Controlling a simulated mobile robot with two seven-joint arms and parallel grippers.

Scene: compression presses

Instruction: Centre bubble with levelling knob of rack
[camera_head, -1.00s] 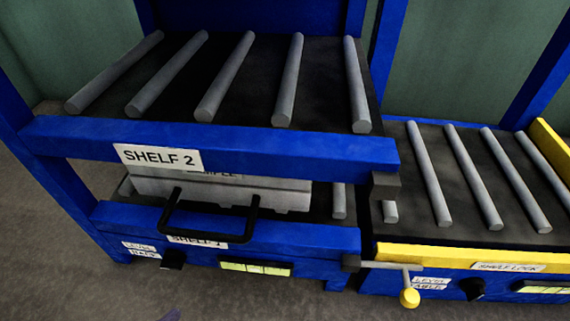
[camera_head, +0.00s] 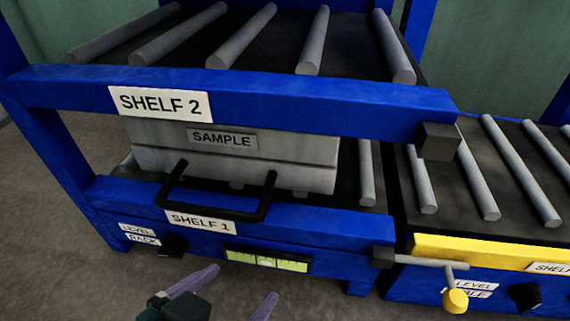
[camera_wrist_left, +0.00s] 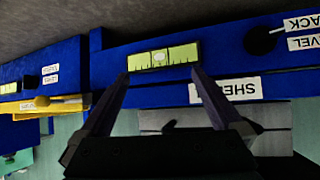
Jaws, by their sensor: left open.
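The rack's levelling knob (camera_head: 172,245) is a small black knob on the blue lower beam, beside the LEVEL RACK label (camera_head: 140,235). In the left wrist view the knob (camera_wrist_left: 260,40) is at the upper right, with the picture upside down. The yellow-green level vial (camera_head: 267,261) is right of the knob; in the wrist view the vial (camera_wrist_left: 150,59) has a pale bubble (camera_wrist_left: 159,57) near its middle, too small to place exactly. My left gripper (camera_head: 240,284) is open and empty below the beam, between knob and vial and apart from the knob. My right gripper is not in view.
A grey SAMPLE box (camera_head: 290,165) with a black handle (camera_head: 222,207) in front sits on shelf 1. A yellow-knobbed lever (camera_head: 455,300) sticks out at the right. The table's own black knob (camera_head: 523,296) is further right. The floor before the rack is open.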

